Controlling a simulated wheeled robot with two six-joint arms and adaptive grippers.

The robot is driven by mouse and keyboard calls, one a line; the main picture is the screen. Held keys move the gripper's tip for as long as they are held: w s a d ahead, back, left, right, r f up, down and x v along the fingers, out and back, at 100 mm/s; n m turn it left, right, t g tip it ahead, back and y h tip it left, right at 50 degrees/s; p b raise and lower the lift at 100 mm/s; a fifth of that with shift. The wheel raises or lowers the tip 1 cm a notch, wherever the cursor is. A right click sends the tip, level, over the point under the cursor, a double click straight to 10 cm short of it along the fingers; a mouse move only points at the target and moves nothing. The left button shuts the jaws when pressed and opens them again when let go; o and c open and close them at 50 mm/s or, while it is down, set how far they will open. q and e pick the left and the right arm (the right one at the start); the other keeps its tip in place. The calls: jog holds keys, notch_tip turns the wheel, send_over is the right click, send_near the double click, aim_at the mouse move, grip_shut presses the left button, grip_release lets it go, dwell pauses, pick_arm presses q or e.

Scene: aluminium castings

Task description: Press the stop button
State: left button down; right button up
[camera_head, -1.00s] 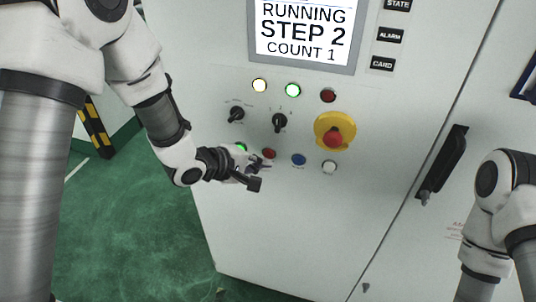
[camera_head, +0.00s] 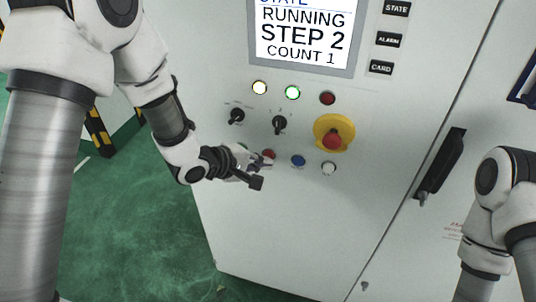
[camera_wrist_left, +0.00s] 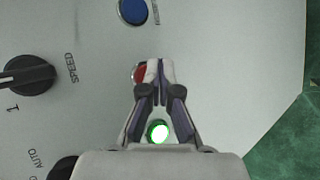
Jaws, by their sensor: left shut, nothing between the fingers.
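The red push button (camera_head: 268,154) sits in the lower row of the grey panel, between a green and a blue button. In the left wrist view the red button (camera_wrist_left: 139,72) shows beside the fingertips and is partly covered by them. My left gripper (camera_head: 264,164) is shut and empty, its tips at the red button; I cannot tell whether they touch it. It also shows in the left wrist view (camera_wrist_left: 160,70), with the lit green button (camera_wrist_left: 159,132) between its finger bases. My right gripper is out of view; only part of that arm shows.
The blue button (camera_head: 298,160) and white button (camera_head: 329,168) lie to the right. A red mushroom knob on a yellow plate (camera_head: 321,146) is above them. Two black selector knobs (camera_head: 237,116) (camera_head: 279,124) sit above the row. The screen (camera_head: 303,34) reads RUNNING, STEP 2, COUNT 1.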

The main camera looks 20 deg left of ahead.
pick_arm(q)
jog(key=shift+w+p, duration=0.45)
dwell(0.5)
jog(key=shift+s, duration=0.85)
jog(key=s, duration=0.5)
jog(key=shift+a, duration=0.1)
dwell(0.7)
